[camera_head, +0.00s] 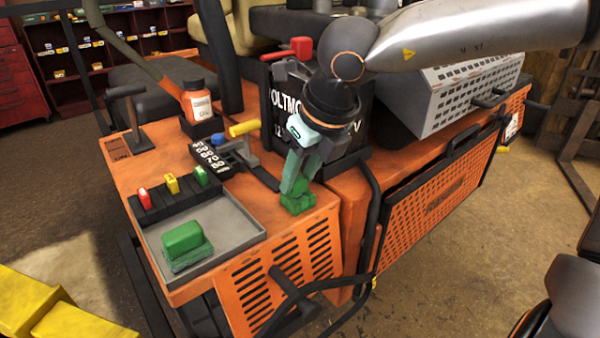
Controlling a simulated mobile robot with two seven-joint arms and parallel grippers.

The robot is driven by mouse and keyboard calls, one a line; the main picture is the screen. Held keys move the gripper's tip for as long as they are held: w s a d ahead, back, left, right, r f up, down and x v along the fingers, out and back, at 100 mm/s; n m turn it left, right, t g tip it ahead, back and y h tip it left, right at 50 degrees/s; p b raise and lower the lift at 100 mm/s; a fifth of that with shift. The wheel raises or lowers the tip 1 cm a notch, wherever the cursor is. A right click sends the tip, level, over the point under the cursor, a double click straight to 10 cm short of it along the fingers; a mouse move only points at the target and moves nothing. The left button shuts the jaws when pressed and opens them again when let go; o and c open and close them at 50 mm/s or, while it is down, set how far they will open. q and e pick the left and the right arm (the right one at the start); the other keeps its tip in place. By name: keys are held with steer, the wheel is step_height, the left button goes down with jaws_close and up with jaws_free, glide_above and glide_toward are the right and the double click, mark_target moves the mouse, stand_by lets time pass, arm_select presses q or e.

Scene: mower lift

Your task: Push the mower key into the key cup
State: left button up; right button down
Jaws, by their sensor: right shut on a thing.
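My right gripper (293,186), with green-grey fingers, points down at the front right part of the orange mower deck (245,203). I cannot tell whether this piece is the mower key, the key cup or both together. The fingers hide its upper part. No other thing in view is clearly the key or cup. My left gripper is not in view.
A grey tray (237,222) holding a green block (183,238) lies left of the gripper. Behind it are a black rack (165,204) with red, yellow and green pieces, a yellow-ended lever (244,128) and an orange bottle (198,103). A black battery (280,115) stands close behind.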

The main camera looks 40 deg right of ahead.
steer(key=shift+c, duration=1.9)
jaws_free()
steer(key=v, duration=1.2)
steer(key=shift+r, duration=0.3)
steer(key=shift+p, duration=0.3)
